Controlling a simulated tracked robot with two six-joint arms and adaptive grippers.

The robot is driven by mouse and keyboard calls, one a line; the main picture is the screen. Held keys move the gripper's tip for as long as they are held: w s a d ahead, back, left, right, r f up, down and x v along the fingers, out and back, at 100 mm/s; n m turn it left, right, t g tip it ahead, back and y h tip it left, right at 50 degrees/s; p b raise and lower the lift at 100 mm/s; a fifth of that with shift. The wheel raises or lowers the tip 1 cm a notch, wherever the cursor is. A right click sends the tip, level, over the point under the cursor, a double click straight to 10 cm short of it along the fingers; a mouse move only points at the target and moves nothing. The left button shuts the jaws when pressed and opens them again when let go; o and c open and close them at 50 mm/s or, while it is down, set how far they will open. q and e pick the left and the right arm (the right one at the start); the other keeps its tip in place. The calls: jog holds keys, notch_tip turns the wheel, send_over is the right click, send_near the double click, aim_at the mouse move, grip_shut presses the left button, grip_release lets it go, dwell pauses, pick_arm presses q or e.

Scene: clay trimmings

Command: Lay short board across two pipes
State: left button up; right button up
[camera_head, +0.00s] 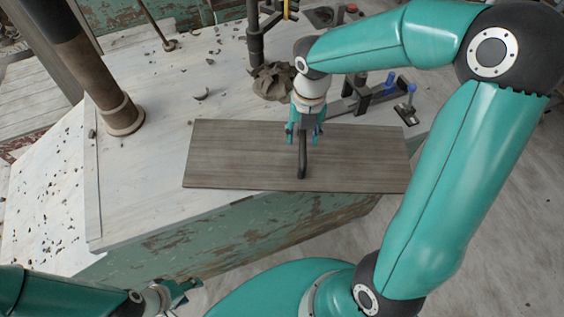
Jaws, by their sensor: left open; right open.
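A flat grey-brown board (235,155) lies near the front of the white workbench, and its front edge passes over the bench's front edge. A dark upright handle (302,165) stands out from the board's middle. My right gripper (304,137) is open, with its teal fingers on either side, at or just behind the handle's top; I cannot tell whether they touch it. My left gripper (184,291) is open and empty at the lower left, in front of the bench. I see no pair of pipes under the board; whatever is beneath it is hidden.
A thick dark post (85,65) stands on the bench at left, with a thinner rod (155,25) behind. A grey clay lump (273,82) and a black clamp-like fixture (365,98) with blue handles lie behind the board. The bench (140,170) is clear left of the board.

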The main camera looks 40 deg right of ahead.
jog(key=shift+w+f, duration=0.1)
jog(key=shift+f, duration=1.25)
grip_shut()
jog(key=shift+r, duration=0.1)
